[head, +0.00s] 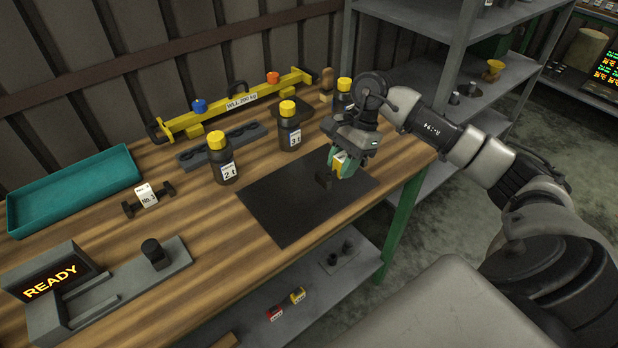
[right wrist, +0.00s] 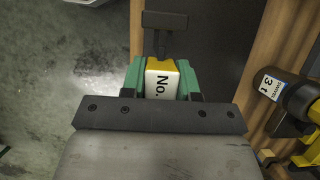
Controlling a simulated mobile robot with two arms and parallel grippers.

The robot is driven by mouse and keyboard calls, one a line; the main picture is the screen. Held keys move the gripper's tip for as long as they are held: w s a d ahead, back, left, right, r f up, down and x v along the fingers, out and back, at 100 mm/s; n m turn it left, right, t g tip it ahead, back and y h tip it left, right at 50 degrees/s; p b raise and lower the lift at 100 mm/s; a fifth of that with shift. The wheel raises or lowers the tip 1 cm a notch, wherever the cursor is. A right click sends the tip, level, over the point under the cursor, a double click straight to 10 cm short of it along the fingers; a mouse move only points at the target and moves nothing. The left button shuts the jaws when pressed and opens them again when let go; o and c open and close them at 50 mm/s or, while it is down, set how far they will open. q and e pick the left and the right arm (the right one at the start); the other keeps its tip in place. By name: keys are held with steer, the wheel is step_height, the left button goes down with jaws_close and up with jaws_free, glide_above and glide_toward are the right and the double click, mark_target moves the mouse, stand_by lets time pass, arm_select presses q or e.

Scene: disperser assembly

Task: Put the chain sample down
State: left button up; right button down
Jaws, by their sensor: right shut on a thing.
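The chain sample (right wrist: 162,82) is a white block with a yellow band and a "No." label, with a dark T-shaped end beyond it. My right gripper (head: 345,163) is shut on its block, with green fingers on both sides; it also shows in the right wrist view (right wrist: 162,80). In the head view the sample's dark end (head: 323,180) shows over the right part of the black mat (head: 285,215). I cannot tell whether it touches the mat. The rest of the label is hidden. My left gripper is not in view.
Black bottles with yellow caps, labelled 2t (head: 222,165) and 3t (head: 289,132), stand behind the mat. Another sample, No.3 (head: 148,197), lies near a teal tray (head: 75,188). A READY device (head: 105,300) is at front left. Most of the mat is bare.

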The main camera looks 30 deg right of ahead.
steer(key=p, duration=0.1)
glide_above(304, 190)
steer(key=d, duration=0.2)
steer(key=f, duration=0.4)
steer(key=shift+s+a, duration=0.15)
steer(key=shift+s, duration=0.1)
steer(key=shift+w+a+f, duration=0.2)
steer(key=shift+w+f, duration=0.2)
step_height(304, 190, down, 4)
steer(key=shift+r+p, duration=0.1)
steer(key=shift+p, duration=0.7)
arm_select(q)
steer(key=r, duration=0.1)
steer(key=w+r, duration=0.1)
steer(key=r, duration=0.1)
arm_select(e)
steer(key=shift+f+b, duration=0.25)
steer(key=shift+b, duration=0.05)
steer(key=c, duration=0.8)
jaws_free()
steer(key=shift+s, duration=0.1)
steer(key=shift+c, duration=0.2)
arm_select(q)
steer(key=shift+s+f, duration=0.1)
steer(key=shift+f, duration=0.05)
arm_select(e)
steer(key=shift+r, duration=0.1)
